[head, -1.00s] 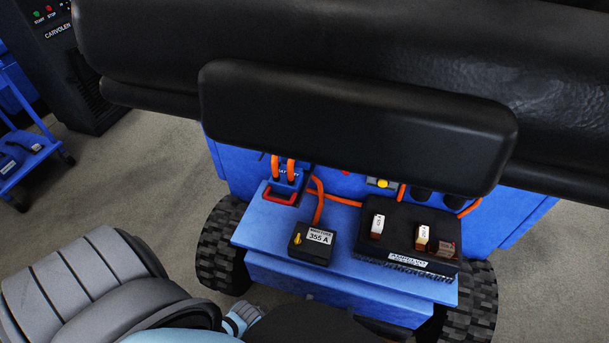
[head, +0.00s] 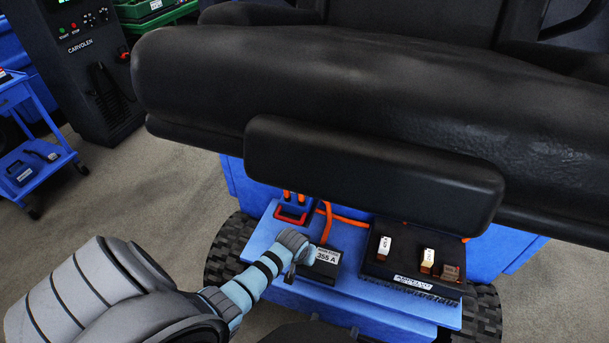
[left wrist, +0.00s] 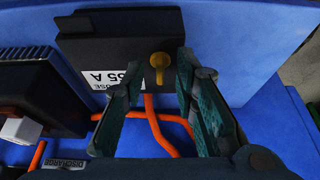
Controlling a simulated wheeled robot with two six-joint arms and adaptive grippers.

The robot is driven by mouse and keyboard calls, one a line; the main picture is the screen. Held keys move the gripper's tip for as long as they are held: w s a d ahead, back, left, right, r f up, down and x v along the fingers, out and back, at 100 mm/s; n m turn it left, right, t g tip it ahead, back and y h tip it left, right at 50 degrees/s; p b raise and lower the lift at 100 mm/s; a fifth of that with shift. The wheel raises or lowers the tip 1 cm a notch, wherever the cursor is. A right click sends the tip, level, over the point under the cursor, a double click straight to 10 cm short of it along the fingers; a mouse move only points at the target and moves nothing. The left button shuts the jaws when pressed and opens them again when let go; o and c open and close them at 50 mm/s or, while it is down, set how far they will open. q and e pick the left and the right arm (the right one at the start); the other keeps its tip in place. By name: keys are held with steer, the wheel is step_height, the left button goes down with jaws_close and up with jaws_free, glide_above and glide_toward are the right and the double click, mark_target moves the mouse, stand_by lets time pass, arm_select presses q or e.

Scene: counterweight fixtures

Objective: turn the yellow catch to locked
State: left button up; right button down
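The yellow catch (left wrist: 159,63) is on the small black box labelled 355 A (left wrist: 108,50). In the left wrist view its round head shows with a short tab pointing down the picture. My left gripper (left wrist: 160,72) is open, with one finger to either side of the catch; I cannot tell whether either touches it. In the head view my left gripper (head: 296,254) is at the left edge of the black box (head: 325,257) and hides the catch. My right gripper is not in view.
The box sits on a blue shelf (head: 262,232) under a black padded panel (head: 370,170). A larger black unit (head: 395,262) with pale and brown blocks stands to its right. Orange cables (left wrist: 155,130) and a red-handled connector (head: 292,217) are close by.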

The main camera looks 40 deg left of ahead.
arm_select(q)
steer(key=shift+f, duration=0.2)
steer(key=shift+c, duration=0.4)
jaws_close()
